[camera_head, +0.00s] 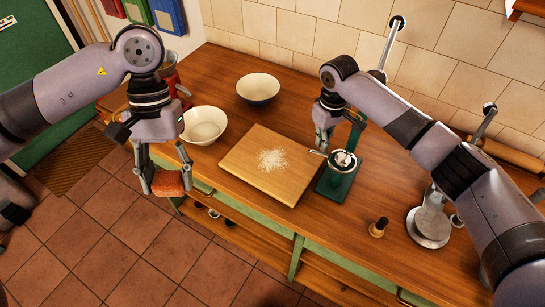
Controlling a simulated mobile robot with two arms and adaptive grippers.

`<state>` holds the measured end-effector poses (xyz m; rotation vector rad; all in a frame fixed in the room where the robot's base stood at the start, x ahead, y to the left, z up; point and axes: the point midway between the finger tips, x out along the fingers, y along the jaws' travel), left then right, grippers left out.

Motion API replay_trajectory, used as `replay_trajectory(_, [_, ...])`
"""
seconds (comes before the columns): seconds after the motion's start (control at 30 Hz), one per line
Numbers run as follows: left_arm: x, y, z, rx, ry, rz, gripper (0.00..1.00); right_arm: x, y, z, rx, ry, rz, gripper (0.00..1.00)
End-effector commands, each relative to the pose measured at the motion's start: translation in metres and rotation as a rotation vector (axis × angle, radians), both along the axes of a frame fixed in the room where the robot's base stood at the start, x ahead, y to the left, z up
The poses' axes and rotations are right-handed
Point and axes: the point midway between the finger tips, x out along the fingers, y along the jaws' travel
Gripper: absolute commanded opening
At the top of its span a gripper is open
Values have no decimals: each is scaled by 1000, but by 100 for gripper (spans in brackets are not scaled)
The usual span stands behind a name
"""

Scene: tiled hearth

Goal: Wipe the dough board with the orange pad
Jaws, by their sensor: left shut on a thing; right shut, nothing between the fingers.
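The dough board (245,167) is a pale wooden board lying flat on the wooden counter, with a patch of white flour (271,160) near its middle. My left gripper (168,188) is shut on the orange pad (168,183) and holds it off the counter's front edge, to the left of the board. My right gripper (322,150) is shut and empty, beside the board's right edge, close to a green stand with a round metal top. Its fingertips are small and partly hard to make out.
Two bowls, one white (204,125) and one dark outside (258,88), stand behind and left of the board. The green stand (338,182) stands close to its right. The tiled wall closes the back.

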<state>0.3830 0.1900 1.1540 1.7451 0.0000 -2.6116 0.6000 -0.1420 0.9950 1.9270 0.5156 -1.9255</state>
Motion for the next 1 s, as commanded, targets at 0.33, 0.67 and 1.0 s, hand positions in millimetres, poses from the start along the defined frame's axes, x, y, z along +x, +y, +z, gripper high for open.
replay_trajectory(0.33, [0,0,-1,0,0,0,27,0,0,6,1,-2,0,0])
replay_trajectory(0.67, [0,0,-1,0,0,0,27,1,1,71,2,-3,1,0])
replay_trajectory(1.0, [0,0,-1,0,0,0,27,0,0,116,1,-1,-1,0])
